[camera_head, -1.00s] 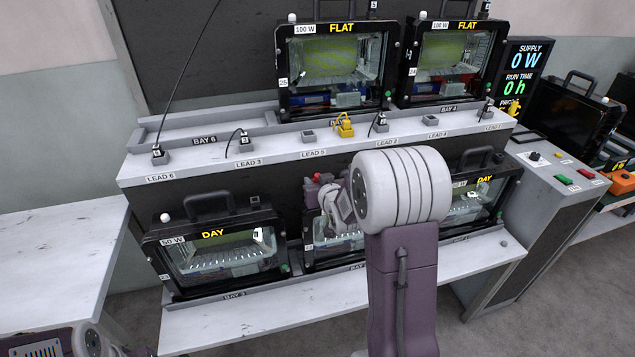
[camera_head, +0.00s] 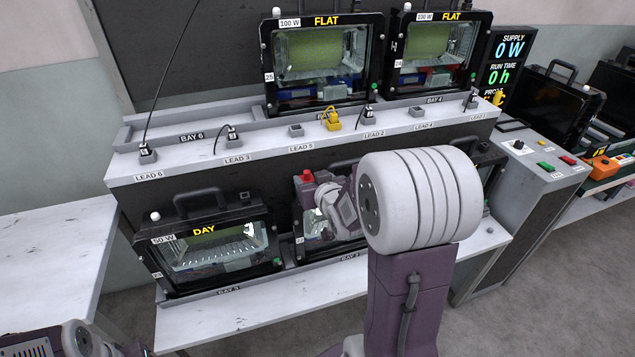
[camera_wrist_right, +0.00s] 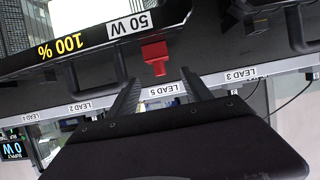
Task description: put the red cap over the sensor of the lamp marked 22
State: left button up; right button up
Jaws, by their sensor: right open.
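The red cap (camera_head: 307,176) sits on the top left corner of the middle lamp (camera_head: 299,220) on the lower shelf, where other lamps carry a white sensor dome. No dome shows there; the cap hides that spot. The lamp's number is too small to read, and my right arm covers much of its front. In the wrist view the red cap (camera_wrist_right: 155,58) is beside a "50 W" label, just beyond the fingertips. My right gripper (camera_wrist_right: 158,78) is open and empty, apart from the cap. In the head view the right gripper (camera_head: 336,205) is partly hidden by my arm. The left gripper is out of view.
Lamp 23 (camera_head: 262,238) stands at lower left with its white dome bare. Lamps 25 (camera_head: 380,60) and 24 (camera_head: 488,60) stand on the upper shelf. Lead sockets and a yellow plug (camera_head: 331,122) line the ledge above. A bare table (camera_head: 50,255) is at left.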

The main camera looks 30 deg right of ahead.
jog(key=b+v, duration=0.4)
jog(key=v, duration=0.1)
jog(key=shift+s+a+r, duration=0.1)
jog(key=shift+s+a, duration=0.05)
jog(key=shift+s, duration=0.15)
jog(key=s+a+f+n+g+y, duration=0.1)
jog(key=s+a+f+g+y, duration=0.1)
jog(key=s+a+f+g, duration=0.65)
jog(key=s+a+f+n+g+y, duration=0.1)
jog(key=s+a+f+g, duration=0.4)
jog(key=f, duration=0.6)
notch_tip(320, 180, up, 14)
jog(key=s+t+p, duration=0.1)
jog(key=p, duration=1.3)
jog(key=shift+d+f, duration=0.25)
jog(key=shift+d, duration=0.1)
